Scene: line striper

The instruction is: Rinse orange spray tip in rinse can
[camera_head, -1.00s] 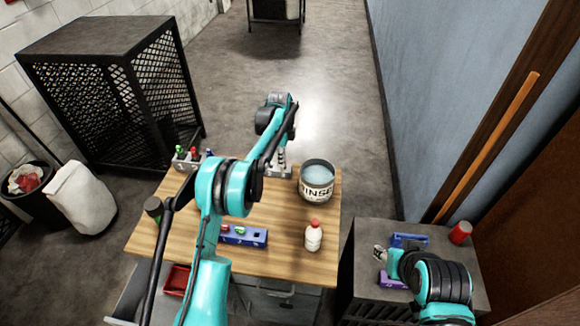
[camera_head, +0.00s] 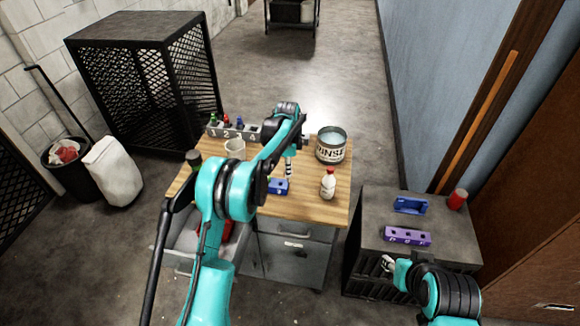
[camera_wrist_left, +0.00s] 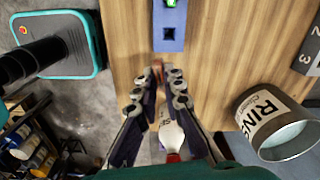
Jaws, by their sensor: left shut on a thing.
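My left gripper (camera_head: 289,172) hangs over the wooden bench top, between the blue block and the rinse can (camera_head: 331,150). In the left wrist view its fingers (camera_wrist_left: 157,76) are closed on a small brownish-orange piece (camera_wrist_left: 157,68), apparently the orange spray tip, mostly hidden by the fingertips. The rinse can also shows in the left wrist view (camera_wrist_left: 262,112); it is open, holds pale liquid and stands apart from the gripper. My right gripper (camera_head: 388,263) is low at the right, by the dark cabinet; its fingers are too small to read.
A blue block (camera_head: 278,187) and a white bottle with red cap (camera_head: 328,186) stand near the gripper. A numbered rack (camera_head: 228,131) and white cup (camera_head: 235,149) are farther left. The dark cabinet (camera_head: 370,215) bears a purple block (camera_head: 408,237) and red can (camera_head: 457,199).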

